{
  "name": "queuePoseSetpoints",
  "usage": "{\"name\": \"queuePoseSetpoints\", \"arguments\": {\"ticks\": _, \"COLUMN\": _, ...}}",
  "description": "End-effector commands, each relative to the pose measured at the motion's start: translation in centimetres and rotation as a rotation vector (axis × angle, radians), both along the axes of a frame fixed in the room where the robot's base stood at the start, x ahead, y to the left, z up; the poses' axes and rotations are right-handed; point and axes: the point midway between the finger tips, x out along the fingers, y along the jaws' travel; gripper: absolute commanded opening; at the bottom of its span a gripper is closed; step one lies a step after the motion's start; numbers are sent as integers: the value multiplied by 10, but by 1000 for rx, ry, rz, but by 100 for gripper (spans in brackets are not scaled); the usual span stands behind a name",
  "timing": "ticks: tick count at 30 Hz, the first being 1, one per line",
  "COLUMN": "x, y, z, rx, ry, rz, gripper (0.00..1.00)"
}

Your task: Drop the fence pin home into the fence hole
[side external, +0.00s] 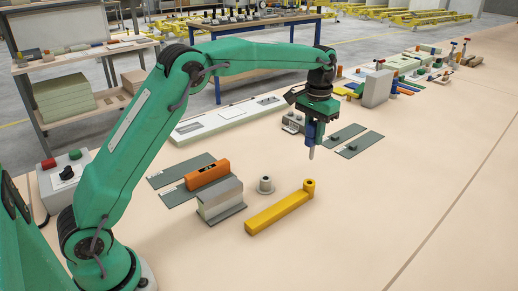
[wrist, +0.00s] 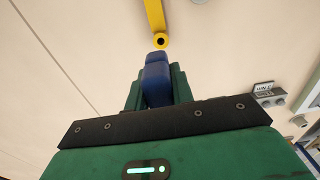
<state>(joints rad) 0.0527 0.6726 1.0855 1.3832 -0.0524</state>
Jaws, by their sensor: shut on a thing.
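The fence pin (side external: 310,136) has a blue body and a pale tip pointing down. My gripper (side external: 314,124) is shut on the blue body and holds the pin roughly upright above the table. The yellow fence (side external: 275,211) lies on the table, with a raised round end holding the fence hole (side external: 309,183). The pin tip is above this end, with a clear gap between them. In the wrist view, the blue pin (wrist: 157,82) sits between my green jaws, and the dark fence hole (wrist: 160,41) shows just beyond it. The pin's lower tip is mostly hidden there.
A grey flanged bushing (side external: 265,185) and a grey metal block (side external: 220,201) stand left of the fence. An orange level-like tool (side external: 207,175) lies behind the block. Dark plates (side external: 359,144) lie behind my gripper. The table right of the fence is clear.

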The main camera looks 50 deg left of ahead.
Motion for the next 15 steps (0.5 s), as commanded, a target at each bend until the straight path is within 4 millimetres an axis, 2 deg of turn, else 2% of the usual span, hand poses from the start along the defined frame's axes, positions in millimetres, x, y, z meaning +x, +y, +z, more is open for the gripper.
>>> {"name": "queuePoseSetpoints", "arguments": {"ticks": 6, "x": 7, "y": 0, "z": 2, "rx": 0, "ry": -1, "rz": 0, "gripper": 0}}
{"name": "queuePoseSetpoints", "arguments": {"ticks": 15, "x": 7, "y": 0, "z": 2, "rx": 0, "ry": -1, "rz": 0, "gripper": 0}}
